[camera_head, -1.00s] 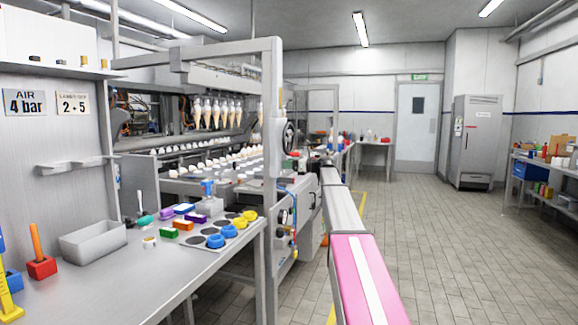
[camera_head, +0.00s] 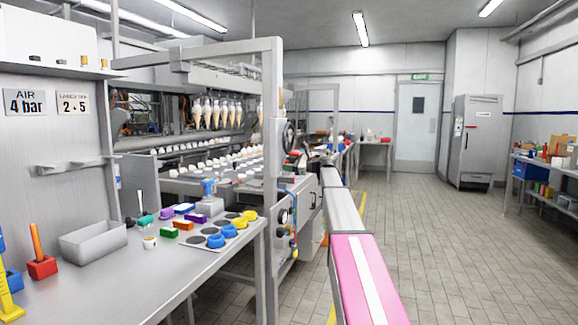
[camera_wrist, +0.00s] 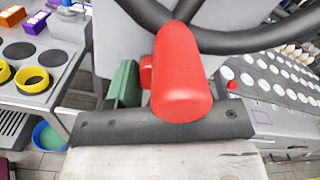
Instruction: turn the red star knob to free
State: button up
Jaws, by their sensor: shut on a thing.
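The red star knob (camera_wrist: 180,75) fills the middle of the wrist view as a rounded red lobe, with a smaller red part at its left. Its full star shape is not visible. My gripper (camera_wrist: 165,122), seen as a dark bar with screws on a pale body, is right up against it and shut on it. The fingertips and the contact are hidden behind the red lobe. In the head view, the knob and gripper are too small to tell apart beside the machine's front post.
Curved black bars, like a handwheel (camera_wrist: 240,42), pass close above the knob. A green block (camera_wrist: 124,84) stands just left of it. Open floor lies further right.

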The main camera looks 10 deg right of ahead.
jog(key=shift+n, duration=0.6)
jog(key=o, duration=0.9)
